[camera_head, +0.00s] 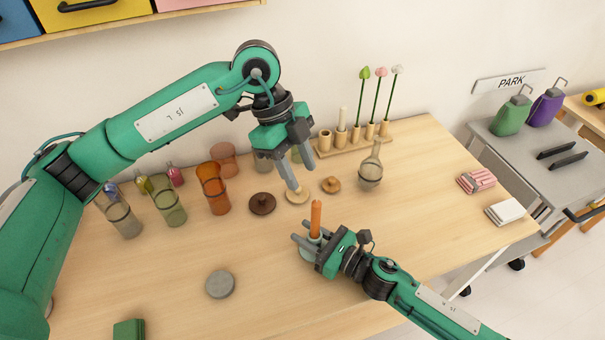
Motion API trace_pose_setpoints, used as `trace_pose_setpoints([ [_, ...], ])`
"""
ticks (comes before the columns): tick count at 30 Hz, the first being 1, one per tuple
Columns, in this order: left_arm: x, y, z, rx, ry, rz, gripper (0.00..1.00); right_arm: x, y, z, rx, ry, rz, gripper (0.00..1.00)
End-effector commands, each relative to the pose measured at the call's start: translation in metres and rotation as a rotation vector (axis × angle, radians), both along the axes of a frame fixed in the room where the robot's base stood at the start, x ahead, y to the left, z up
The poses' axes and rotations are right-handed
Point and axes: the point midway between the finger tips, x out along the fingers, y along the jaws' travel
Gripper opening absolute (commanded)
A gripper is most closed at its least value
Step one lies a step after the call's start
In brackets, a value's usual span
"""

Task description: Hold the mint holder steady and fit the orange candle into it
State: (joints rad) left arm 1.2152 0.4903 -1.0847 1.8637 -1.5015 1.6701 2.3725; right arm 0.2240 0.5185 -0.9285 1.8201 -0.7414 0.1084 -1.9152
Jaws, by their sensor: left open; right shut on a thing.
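The orange candle (316,219) stands upright at the front middle of the table. Its lower end meets the pale mint holder (309,254), which is mostly hidden behind my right gripper's fingers, so how deep the candle sits in it cannot be seen. My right gripper (305,245) comes in from the right and is shut on the mint holder, low at the table. My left gripper (299,176) is open and empty, pointing down above and behind the candle, apart from it.
Wooden lids (262,204) lie behind the candle. Tinted glasses (213,189) stand at left, and a glass flask (371,170) at right. A wooden rack (352,146) with flowers stands at the back. A grey disc (220,284) lies front left.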

Motion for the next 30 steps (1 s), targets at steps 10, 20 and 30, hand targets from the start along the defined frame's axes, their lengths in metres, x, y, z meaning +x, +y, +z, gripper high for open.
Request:
trace_pose_setpoints([
  [10,0.000,0.000,0.000,0.000,0.000,0.000,0.43,0.000,0.000,0.000,-0.001,0.001,0.000,0.03],
  [20,0.000,0.000,0.000,0.000,0.000,0.000,0.43,0.000,0.000,0.000,0.000,0.000,0.000,0.56],
  [30,0.000,0.000,0.000,0.000,0.000,0.000,0.43,-0.008,-0.013,-0.001,-0.001,0.002,-0.002,0.56],
])
